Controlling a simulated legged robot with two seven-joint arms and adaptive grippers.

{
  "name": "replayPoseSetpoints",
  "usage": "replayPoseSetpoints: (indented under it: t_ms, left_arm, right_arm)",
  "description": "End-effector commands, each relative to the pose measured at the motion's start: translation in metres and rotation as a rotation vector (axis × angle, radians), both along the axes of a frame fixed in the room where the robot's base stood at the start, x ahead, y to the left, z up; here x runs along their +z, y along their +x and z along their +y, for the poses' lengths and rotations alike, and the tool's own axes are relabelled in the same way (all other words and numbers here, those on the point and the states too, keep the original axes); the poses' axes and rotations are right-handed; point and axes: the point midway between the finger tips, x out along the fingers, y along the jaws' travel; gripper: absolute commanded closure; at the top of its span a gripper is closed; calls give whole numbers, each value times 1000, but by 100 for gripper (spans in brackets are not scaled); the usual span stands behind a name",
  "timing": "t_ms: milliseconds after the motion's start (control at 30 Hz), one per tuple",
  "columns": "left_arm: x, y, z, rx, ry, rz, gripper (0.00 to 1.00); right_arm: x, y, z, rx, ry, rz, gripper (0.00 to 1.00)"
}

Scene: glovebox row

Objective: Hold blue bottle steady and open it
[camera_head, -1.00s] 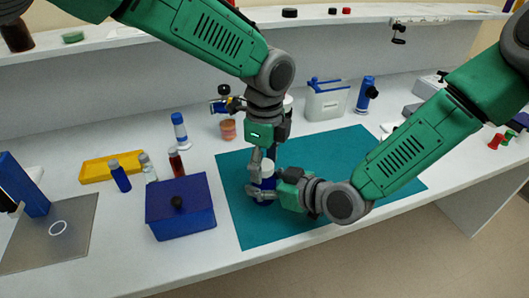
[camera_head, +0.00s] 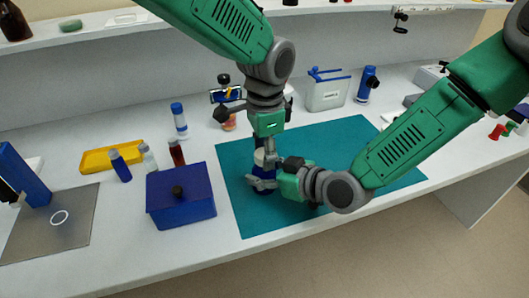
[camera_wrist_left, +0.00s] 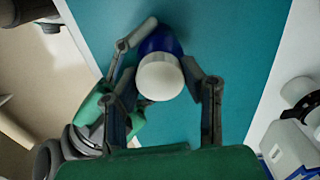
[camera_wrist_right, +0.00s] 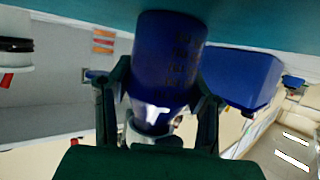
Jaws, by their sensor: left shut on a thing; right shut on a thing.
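The blue bottle (camera_wrist_right: 165,60) with lettering on its side stands on the teal mat (camera_head: 335,145). Its white cap (camera_wrist_left: 160,77) shows from above in the left wrist view. My right gripper (camera_wrist_right: 160,85) comes in from the side and is shut on the bottle's blue body. My left gripper (camera_head: 264,152) points down from above and is shut on the white cap, a finger on either side in the left wrist view. The fingers hide much of the bottle in the head view. I cannot tell whether the cap has turned.
A dark blue box (camera_head: 180,200) with a black knob stands left of the mat. Small bottles, a yellow tray (camera_head: 108,157) and a grey plate (camera_head: 50,225) lie further left. A white container (camera_head: 326,95) and a blue bottle-like item (camera_head: 367,85) stand behind the mat.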

Motion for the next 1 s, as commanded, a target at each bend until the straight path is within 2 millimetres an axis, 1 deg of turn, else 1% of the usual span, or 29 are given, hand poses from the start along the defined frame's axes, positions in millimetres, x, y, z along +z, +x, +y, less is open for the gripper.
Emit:
replayPoseSetpoints:
  t_ms: [100, 367, 400, 433, 767, 867, 1000]
  left_arm:
    - [0, 0, -1, 76, -1, -2, 99]
    - [0, 0, -1, 81, -2, -1, 99]
    - [0, 0, -1, 81, -2, -1, 54]
    - [0, 0, -1, 80, -2, -1, 43]
    - [1, 0, -1, 79, -1, -2, 43]
    - [7, 1, 0, 79, -2, -3, 43]
    - [25, 1, 0, 80, -2, -4, 43]
  right_arm:
    - [-2, -1, -1, 1, -3, 4, 100]
    - [-2, -1, 0, 1, -3, 4, 100]
    - [-2, -1, 0, 1, -3, 4, 100]
    - [-2, -1, 0, 1, -3, 4, 100]
    - [-2, -1, 0, 1, -3, 4, 100]
    - [-2, -1, 0, 1, -3, 4, 100]
    - [-2, -1, 0, 1, -3, 4, 100]
